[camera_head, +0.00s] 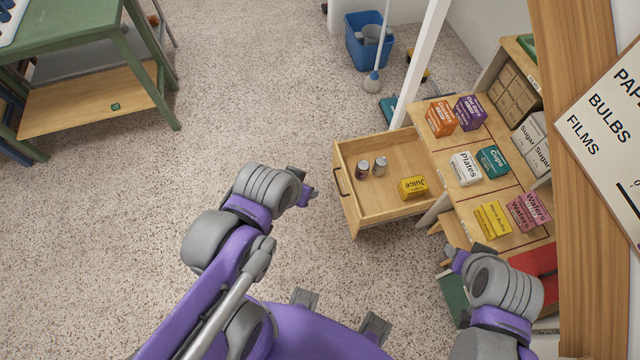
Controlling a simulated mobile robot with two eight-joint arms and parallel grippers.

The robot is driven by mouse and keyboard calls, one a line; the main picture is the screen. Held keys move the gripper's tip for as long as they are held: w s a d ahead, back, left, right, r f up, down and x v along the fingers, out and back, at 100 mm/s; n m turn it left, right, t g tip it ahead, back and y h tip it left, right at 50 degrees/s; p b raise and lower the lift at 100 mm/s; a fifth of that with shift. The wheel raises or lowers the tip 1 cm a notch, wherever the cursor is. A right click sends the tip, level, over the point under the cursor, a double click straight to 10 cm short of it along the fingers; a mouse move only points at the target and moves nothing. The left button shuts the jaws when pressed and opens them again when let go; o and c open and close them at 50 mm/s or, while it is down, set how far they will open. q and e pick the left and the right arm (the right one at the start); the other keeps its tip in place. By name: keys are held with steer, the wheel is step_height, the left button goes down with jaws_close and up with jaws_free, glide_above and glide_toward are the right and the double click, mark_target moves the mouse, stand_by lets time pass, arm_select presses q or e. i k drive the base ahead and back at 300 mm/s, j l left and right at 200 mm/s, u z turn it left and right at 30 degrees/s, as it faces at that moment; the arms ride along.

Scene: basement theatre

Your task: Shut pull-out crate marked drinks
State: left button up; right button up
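A light wooden pull-out crate (407,207) stands open at the centre right, drawn out to the left from the shelf unit. Its front panel, with a dark handle (340,182), faces left; I cannot read a drinks label on it. Inside are two small bottles or cans (371,167) and a yellow Juice box (412,187). My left gripper (310,191) is just left of the crate front, apart from the handle in the picture. My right gripper (455,258) is below the crate's right end, near the shelf unit. The fingers of both are too hidden to judge.
The shelf unit (468,212) holds several boxes, including Plates, Cups and Wafers. A white post (420,65) rises behind the crate. A blue bucket (366,52) with a mop stands at the back. A green table (75,45) is upper left. Speckled floor left of the crate is clear.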

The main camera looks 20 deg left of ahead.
mark_target(373, 201)
steer(key=i+j+u, duration=0.1)
steer(key=j+u, duration=0.3)
steer(key=j, duration=0.4)
steer(key=i+j, duration=0.15)
steer(key=j, duration=0.35)
steer(key=j+u, duration=0.15)
steer(key=j, duration=0.35)
steer(key=i, duration=0.05)
